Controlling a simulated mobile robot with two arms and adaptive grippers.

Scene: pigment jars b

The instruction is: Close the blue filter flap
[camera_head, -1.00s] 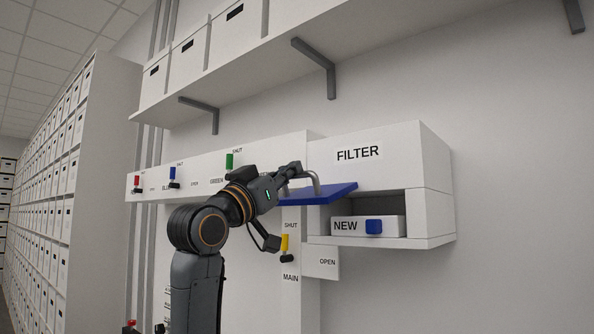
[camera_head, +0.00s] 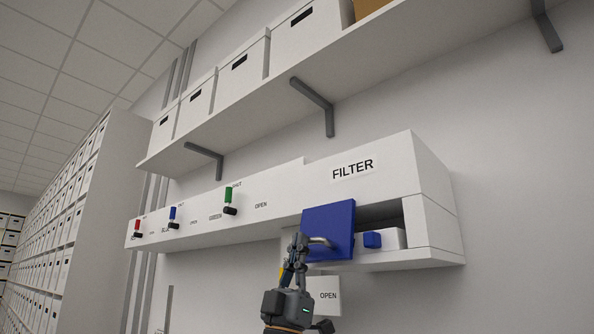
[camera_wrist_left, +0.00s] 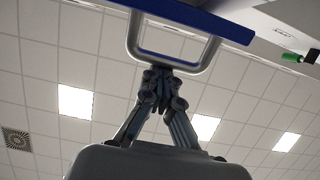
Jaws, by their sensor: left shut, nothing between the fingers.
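The blue filter flap (camera_head: 328,225) hangs down in front of the filter box (camera_head: 380,170), its face turned toward me. It stands out from the box, and the opening shows to its right. Its grey bar handle (camera_head: 321,242) is on the flap's face. My left gripper (camera_head: 299,242) is at the handle's left end, fingers together and empty. In the left wrist view, the flap's edge (camera_wrist_left: 190,16) crosses the top, and my left fingertips (camera_wrist_left: 162,78) meet at the handle's bar (camera_wrist_left: 180,66), seemingly touching it. My right gripper is out of view.
A white block with a blue knob (camera_head: 372,240) sits in the box's opening. An OPEN sign (camera_head: 327,295) is below the flap. Red, blue and green levers (camera_head: 229,210) line the panel to the left. A shelf with white boxes (camera_head: 305,35) runs above. The wall to the right is bare.

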